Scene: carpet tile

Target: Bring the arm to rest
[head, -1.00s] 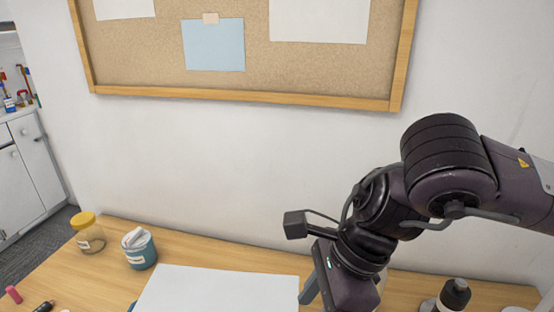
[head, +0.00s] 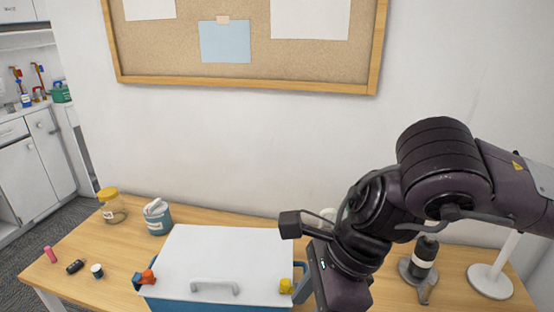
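My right arm comes in from the right in the head view, and its gripper (head: 322,292) hangs low over the table at the right side of a blue box. Only part of one finger shows; the rest is hidden by the wrist or below the frame, so its opening cannot be seen. The blue box (head: 215,303) has a white lid (head: 225,255) with a grey handle. My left gripper is not in view.
On the wooden table (head: 110,255) stand a yellow-capped jar (head: 112,206), a blue tub (head: 157,217) and several small items at left. A black bottle (head: 423,258) and a white stand (head: 490,280) are at right. A cork board (head: 250,72) hangs on the wall behind.

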